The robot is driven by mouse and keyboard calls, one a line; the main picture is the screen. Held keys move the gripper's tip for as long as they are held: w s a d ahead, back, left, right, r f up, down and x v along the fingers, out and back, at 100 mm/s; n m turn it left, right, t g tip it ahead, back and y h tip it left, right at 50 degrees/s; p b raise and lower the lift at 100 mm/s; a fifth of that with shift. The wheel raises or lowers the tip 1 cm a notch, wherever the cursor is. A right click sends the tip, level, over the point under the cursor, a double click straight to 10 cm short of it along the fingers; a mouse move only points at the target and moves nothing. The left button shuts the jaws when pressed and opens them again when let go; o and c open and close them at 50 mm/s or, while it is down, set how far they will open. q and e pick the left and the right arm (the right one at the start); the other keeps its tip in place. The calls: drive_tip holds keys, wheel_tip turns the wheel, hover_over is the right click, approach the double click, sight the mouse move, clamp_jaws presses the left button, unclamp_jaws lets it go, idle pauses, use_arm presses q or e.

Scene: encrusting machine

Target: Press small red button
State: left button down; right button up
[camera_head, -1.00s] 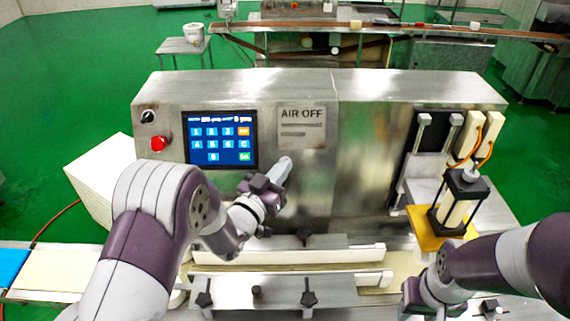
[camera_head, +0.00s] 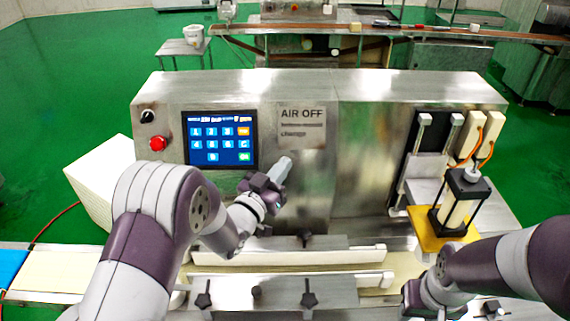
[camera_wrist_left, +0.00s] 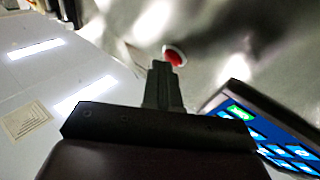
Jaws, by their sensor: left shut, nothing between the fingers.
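The red button (camera_head: 158,144) sits on the left of the steel machine's front panel, below a black knob (camera_head: 148,116) and left of the blue touchscreen (camera_head: 222,139). In the left wrist view a red button with a pale rim (camera_wrist_left: 173,54) shows just beyond my fingertips. My left gripper (camera_head: 284,166) is shut and empty. In the head view it is in front of the panel, right of the touchscreen and below the AIR OFF sign. It also shows in the left wrist view (camera_wrist_left: 162,75); contact with the button cannot be told. My right gripper (camera_head: 408,300) is at the lower right, its fingers unclear.
The touchscreen's edge (camera_wrist_left: 240,100) is close beside my left gripper in the wrist view. A black-framed cylinder unit (camera_head: 462,200) stands on a yellow plate at the right. A conveyor belt (camera_head: 60,274) runs along the front left.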

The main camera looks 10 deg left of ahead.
use_arm(q)
drive_tip(key=shift+s+d+r+p, duration=0.15)
drive_tip(key=shift+s+r+p, duration=0.15)
drive_tip(key=shift+s, duration=0.35)
drive_tip(key=shift+s+d+r+p, duration=0.15)
drive_tip(key=shift+s+r+p, duration=0.25)
drive_tip(key=shift+s, duration=0.35)
drive_tip(key=shift+s+d+r+p, duration=0.15)
drive_tip(key=shift+s+r+p, duration=0.2)
drive_tip(key=shift+s, duration=0.35)
drive_tip(key=shift+s+d+r+p, duration=0.15)
drive_tip(key=shift+s+r+p, duration=0.25)
drive_tip(key=shift+s, duration=0.35)
